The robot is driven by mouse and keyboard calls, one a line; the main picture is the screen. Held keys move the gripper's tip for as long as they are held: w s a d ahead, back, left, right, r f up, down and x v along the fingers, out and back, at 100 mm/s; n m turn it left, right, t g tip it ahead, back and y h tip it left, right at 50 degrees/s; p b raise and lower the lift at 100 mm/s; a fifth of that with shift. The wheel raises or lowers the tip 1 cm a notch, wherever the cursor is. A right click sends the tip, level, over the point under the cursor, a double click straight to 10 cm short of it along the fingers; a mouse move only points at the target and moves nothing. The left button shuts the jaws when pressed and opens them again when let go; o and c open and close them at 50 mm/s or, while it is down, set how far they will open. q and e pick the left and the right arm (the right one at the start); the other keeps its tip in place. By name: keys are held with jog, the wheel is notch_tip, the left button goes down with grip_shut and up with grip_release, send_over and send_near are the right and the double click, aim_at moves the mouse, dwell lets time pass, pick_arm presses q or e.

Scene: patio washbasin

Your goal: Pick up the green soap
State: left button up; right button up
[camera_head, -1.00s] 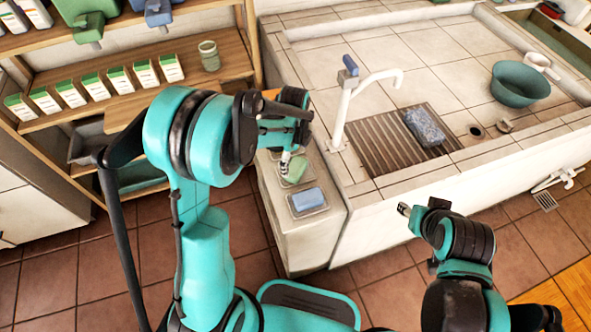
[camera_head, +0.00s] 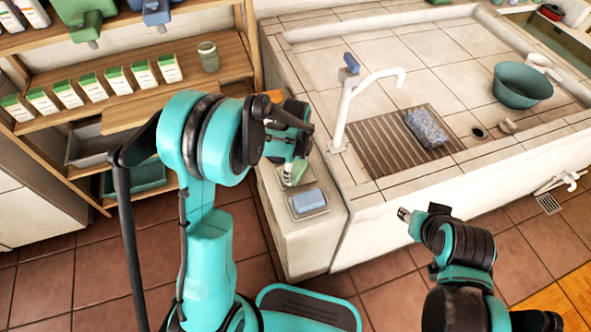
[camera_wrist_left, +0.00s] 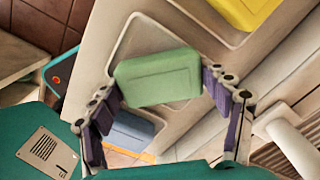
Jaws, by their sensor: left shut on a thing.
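The green soap (camera_head: 299,173) is at the left ledge of the washbasin, partly hidden by my left gripper (camera_head: 289,178) in the head view. In the left wrist view the green soap (camera_wrist_left: 158,78) lies between the two fingers of my left gripper (camera_wrist_left: 165,90), which is shut on it. A pale dish outline (camera_wrist_left: 150,32) shows behind it; I cannot tell whether the soap is clear of it. My right gripper (camera_head: 405,215) is in front of the basin, away from the soaps; its fingers are too small to judge.
A blue soap (camera_head: 308,201) sits on a dish just nearer than the green one. A yellow soap (camera_wrist_left: 243,8) is on the other side in the left wrist view. The white faucet (camera_head: 345,110) stands right of the ledge. A grey-blue block (camera_head: 426,128) rests on the slatted drain.

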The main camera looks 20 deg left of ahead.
aim_at(298, 169)
pick_arm(q)
jog(key=shift+r+p, duration=0.35)
jog(key=shift+r, duration=0.2)
jog(key=r+p, duration=0.1)
jog(key=r, duration=0.1)
jog(key=d+r+p, duration=0.1)
jog(key=r, duration=0.1)
jog(key=shift+s, duration=0.1)
jog(key=s+d+r+p, duration=0.2)
jog(key=d+r, duration=0.4)
jog(key=d, duration=0.4)
jog(key=shift+s+d+p, duration=0.15)
jog(key=shift+s+p, duration=0.2)
jog(key=shift+p, duration=0.15)
